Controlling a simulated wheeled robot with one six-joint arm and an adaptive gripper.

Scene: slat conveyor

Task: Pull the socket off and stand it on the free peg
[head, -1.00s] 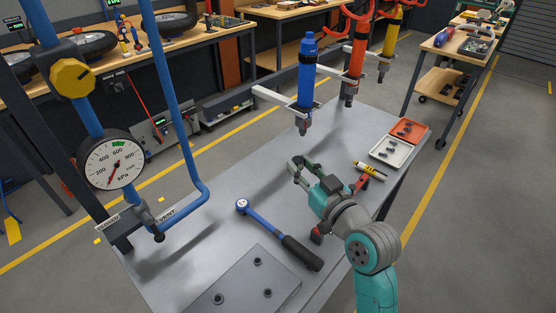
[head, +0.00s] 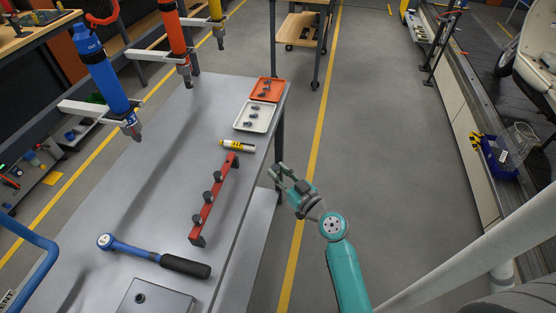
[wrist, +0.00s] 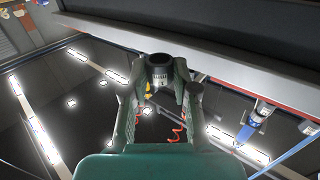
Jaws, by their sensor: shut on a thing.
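My gripper (head: 281,174) is off the table's right edge, beside the red rail. In the wrist view, my gripper (wrist: 162,84) is shut on a dark socket (wrist: 160,68), its round open end showing between the fingertips. In the head view I cannot make this socket out. The red rail (head: 223,183) lies on the table with several dark sockets or pegs along it; which peg is free I cannot tell.
A cream tray (head: 244,122) and an orange tray (head: 277,86) hold small dark parts. A blue tool (head: 101,65) hangs over the left side. A metal plate (head: 170,301) is in front. Right of the table is open floor.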

